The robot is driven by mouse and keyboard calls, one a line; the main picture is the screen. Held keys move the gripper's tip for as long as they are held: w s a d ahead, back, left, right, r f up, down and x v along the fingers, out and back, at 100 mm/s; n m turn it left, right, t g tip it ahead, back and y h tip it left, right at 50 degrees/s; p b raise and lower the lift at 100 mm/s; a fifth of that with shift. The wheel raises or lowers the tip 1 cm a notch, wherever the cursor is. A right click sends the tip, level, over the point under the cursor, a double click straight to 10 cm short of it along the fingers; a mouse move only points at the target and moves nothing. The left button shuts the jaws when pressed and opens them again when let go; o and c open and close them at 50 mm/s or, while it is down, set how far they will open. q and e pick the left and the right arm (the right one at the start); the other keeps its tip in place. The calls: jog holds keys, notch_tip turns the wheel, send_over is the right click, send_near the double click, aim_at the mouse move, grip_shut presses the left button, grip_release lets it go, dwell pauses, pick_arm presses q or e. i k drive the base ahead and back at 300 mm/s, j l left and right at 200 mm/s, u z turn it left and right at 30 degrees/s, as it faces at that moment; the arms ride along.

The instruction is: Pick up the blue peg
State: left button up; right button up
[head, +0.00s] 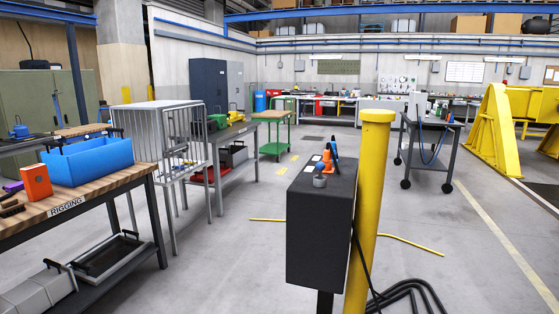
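A small blue upright piece (334,147), which looks like the blue peg, stands on top of a dark grey box (319,235) near the middle of the head view. An orange piece (327,156) is just to its left and partly hides its lower part. A grey round knob (320,181) is on the box top nearer to me. Neither of my grippers is in view.
A yellow post (368,210) stands right beside the box on its right. Black cables (410,290) lie on the floor at its foot. A wooden-topped bench (115,182) with a blue bin (88,162) is at the left. Floor between is clear.

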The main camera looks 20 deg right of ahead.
aim_at(320, 166)
jog(key=i+j+z, duration=0.15)
jog(key=i, duration=0.45)
jog(key=i+j+z, duration=0.2)
jog(key=i, duration=0.35)
jog(key=i+j+z, duration=0.15)
jog(key=i, duration=0.45)
jog(key=i+j+z, duration=0.2)
jog(key=i+j, duration=0.25)
jog(key=i, duration=0.05)
